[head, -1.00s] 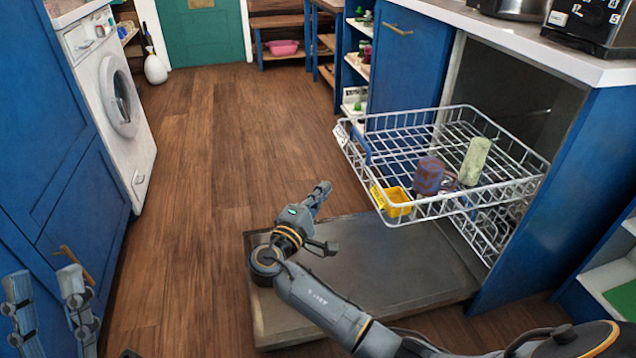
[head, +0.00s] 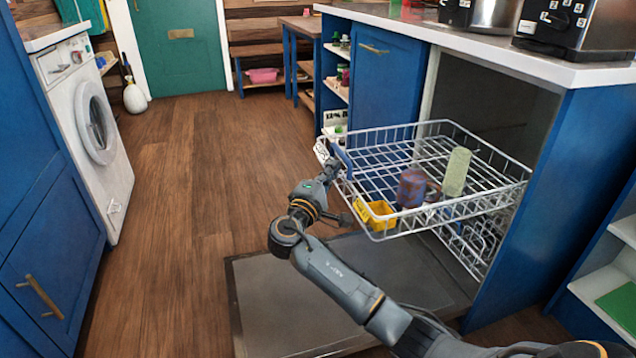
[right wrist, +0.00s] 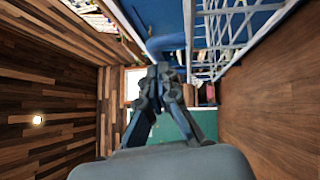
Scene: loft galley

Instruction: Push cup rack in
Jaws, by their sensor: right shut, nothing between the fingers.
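The white wire cup rack (head: 470,143) is pulled out of the dishwasher opening, above the lowered door (head: 285,300). It holds a purple-brown mug (head: 411,188), a pale green tumbler (head: 456,172) and a yellow square container (head: 374,213). A blue piece (head: 341,157) is at the rack's outer left end. My right gripper (head: 331,165) is shut and empty beside that end, close to the blue piece; contact cannot be told. In the right wrist view, the closed fingers (right wrist: 163,72) point toward a blue shape, with the rack wires (right wrist: 225,35) to the right. My left gripper is out of view.
A lower rack (head: 470,240) shows beneath the cup rack. The counter (head: 480,42) runs above the opening, with blue cabinets on both sides. A washing machine (head: 85,130) stands at the left. The wooden floor (head: 200,170) between is clear.

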